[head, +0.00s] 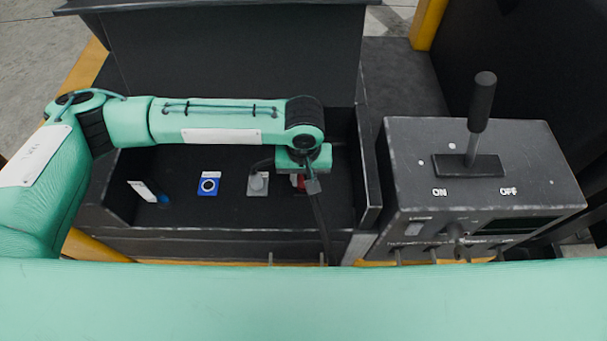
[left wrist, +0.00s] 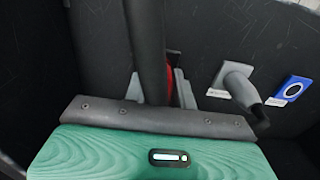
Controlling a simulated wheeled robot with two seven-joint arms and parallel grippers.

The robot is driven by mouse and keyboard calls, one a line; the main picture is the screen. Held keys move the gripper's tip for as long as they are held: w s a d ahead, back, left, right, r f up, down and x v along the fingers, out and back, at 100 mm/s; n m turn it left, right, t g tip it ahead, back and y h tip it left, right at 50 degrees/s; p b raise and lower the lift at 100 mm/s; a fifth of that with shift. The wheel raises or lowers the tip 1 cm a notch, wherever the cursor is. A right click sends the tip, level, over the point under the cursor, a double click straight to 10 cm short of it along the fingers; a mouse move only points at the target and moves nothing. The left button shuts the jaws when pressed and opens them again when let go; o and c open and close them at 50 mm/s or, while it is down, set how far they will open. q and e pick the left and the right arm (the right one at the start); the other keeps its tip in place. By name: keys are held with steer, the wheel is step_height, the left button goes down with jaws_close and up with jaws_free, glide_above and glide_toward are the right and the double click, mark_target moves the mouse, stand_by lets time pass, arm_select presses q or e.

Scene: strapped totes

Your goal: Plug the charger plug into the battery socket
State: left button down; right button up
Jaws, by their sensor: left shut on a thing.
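My left gripper (head: 305,182) is low over the right part of a dark open bay and points down. In the left wrist view its two grey fingers (left wrist: 159,90) are shut on the charger plug, which is mostly hidden by its thick dark cable (left wrist: 147,45). The cable also hangs toward the front edge in the head view (head: 320,225). A red part (head: 298,183) shows just under the gripper and between the fingers in the left wrist view (left wrist: 170,78). I cannot tell whether it is the battery socket or the plug, or whether they touch. My right gripper is not in view.
Beside the red part a grey plug (head: 258,182) stands on a grey plate. Further left are a blue round socket (head: 208,184) and a white tag (head: 143,191). Bay walls enclose the area. A control box (head: 420,165) with an ON/OFF lever (head: 481,105) stands right.

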arm_select(q)
steer(key=shift+f, duration=0.55)
steer(key=c, duration=1.1)
jaws_free()
steer(key=shift+o, duration=0.2)
steer(key=shift+r, duration=0.15)
step_height(320, 180, up, 14)
steer(key=b, duration=0.3)
steer(key=shift+f, duration=0.2)
steer(key=shift+f, duration=0.1)
